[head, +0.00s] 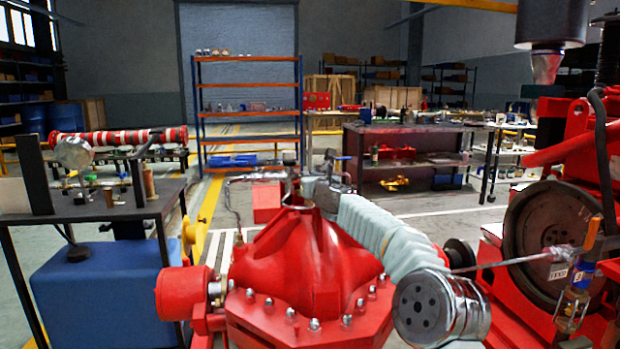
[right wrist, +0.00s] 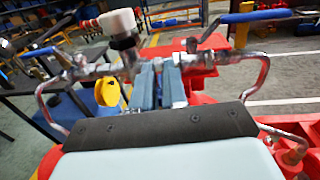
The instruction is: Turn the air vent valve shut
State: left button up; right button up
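The red pump casing (head: 305,265) fills the lower middle of the head view, with chrome pipework on top. A blue valve lever (head: 343,158) shows there, and the right wrist view shows two blue levers, a left one (right wrist: 36,53) and a right one (right wrist: 255,17). A white-capped black fitting (right wrist: 120,22) stands between them. I cannot tell which part is the air vent valve. My right gripper (right wrist: 160,75) is at the pipework beneath the fitting, its fingers close together. Whether anything is between them is unclear. My left gripper is not in view.
A table with gauges and fittings (head: 90,205) stands left, above a blue tank (head: 110,290). A chrome perforated cylinder (head: 440,305) is at the front right. The engine flywheel (head: 550,235) is further right. Open floor lies behind the pump.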

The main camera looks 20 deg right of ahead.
grip_shut()
jog(key=shift+m+h+b, duration=0.4)
jog(key=shift+h+b, duration=0.05)
jog(key=shift+h, duration=0.15)
jog(key=shift+m+h, duration=0.4)
jog(key=shift+h, duration=0.2)
jog(key=shift+o, duration=2.1)
grip_release()
